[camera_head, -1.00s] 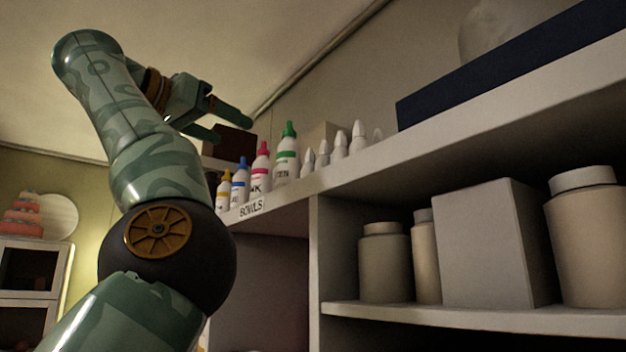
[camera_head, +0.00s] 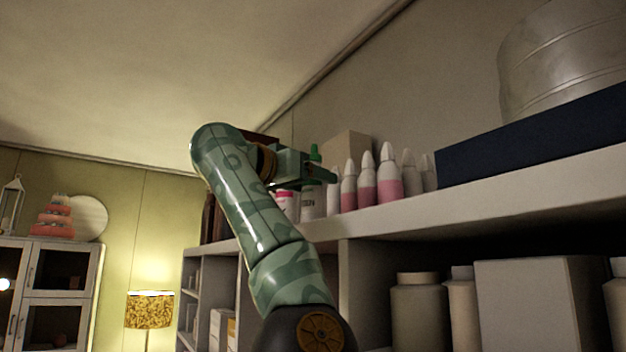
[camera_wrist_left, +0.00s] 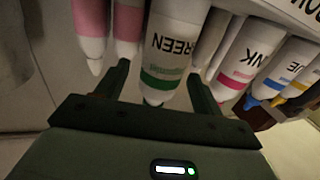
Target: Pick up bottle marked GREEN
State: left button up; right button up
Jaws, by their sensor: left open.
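The bottle marked GREEN (camera_wrist_left: 172,50) is white with a green band and dark lettering. In the left wrist view it appears upside down and sits between the two open fingers of my left gripper (camera_wrist_left: 158,72). Gaps show on both sides, so the jaws are around it but not closed. In the head view my left gripper (camera_head: 312,178) is in front of the GREEN bottle (camera_head: 311,207), hiding its middle; its green cap shows above the gripper. The bottle stands upright on the upper shelf. My right gripper is not in view.
The pink-banded bottle (camera_wrist_left: 242,62) stands close on one side, with blue and yellow ones beyond. Pink-and-white cone-tipped bottles (camera_head: 388,178) stand on the other side. A dark blue box (camera_head: 530,122) lies farther right on the shelf (camera_head: 480,195).

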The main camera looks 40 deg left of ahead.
pick_arm(q)
jog(key=shift+w+r, duration=0.15)
jog(key=shift+w, duration=0.6)
jog(key=shift+w+f, duration=0.25)
jog(key=shift+w, duration=0.15)
jog(key=shift+s, duration=0.25)
jog(key=c, duration=0.4)
jog(key=shift+s+r, duration=0.1)
jog(key=c, duration=0.6)
jog(key=shift+c, duration=0.7)
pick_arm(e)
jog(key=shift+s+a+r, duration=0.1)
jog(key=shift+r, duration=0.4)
